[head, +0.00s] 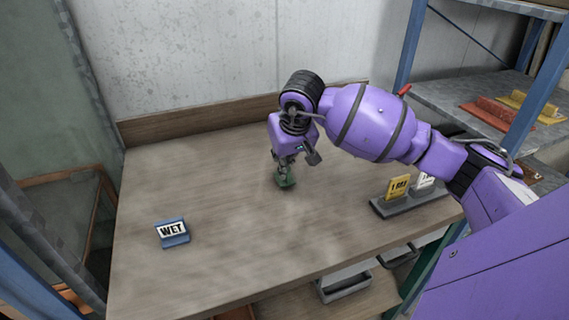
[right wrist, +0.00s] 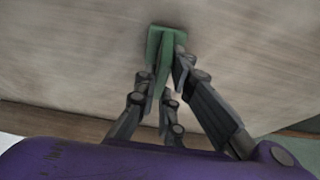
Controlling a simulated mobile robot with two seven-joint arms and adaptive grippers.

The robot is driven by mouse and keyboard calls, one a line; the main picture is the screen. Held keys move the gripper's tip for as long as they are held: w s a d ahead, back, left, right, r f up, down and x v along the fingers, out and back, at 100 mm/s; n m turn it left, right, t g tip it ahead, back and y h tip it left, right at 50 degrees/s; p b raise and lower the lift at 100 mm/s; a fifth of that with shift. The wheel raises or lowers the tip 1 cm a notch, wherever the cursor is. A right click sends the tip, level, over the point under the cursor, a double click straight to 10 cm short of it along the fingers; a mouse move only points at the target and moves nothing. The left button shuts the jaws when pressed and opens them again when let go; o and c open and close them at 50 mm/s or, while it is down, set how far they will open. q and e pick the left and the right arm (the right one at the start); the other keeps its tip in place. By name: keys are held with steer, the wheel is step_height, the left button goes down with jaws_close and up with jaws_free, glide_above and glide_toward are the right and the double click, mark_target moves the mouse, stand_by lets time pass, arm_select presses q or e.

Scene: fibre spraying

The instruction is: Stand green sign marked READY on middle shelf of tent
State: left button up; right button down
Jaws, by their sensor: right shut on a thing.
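A green sign (head: 285,181) is at the middle of the wooden table, under my right gripper (head: 287,168). In the right wrist view the green sign (right wrist: 157,48) sits between the fingers of my right gripper (right wrist: 165,80), which is shut on it. The marking on the sign is not readable from here, and I cannot tell whether it touches the table. My left gripper is not in view. The tent and its middle shelf cannot be made out for certain in these views.
A dark tray (head: 411,204) with a yellow and a white card stands at the right. Metal shelving (head: 455,97) with red and yellow items is at the back right. The table (head: 225,260) between is clear.

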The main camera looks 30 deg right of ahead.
steer(key=shift+f, duration=0.4)
steer(key=shift+f, duration=0.2)
steer(key=c, duration=1.8)
jaws_free()
steer(key=shift+c, duration=0.2)
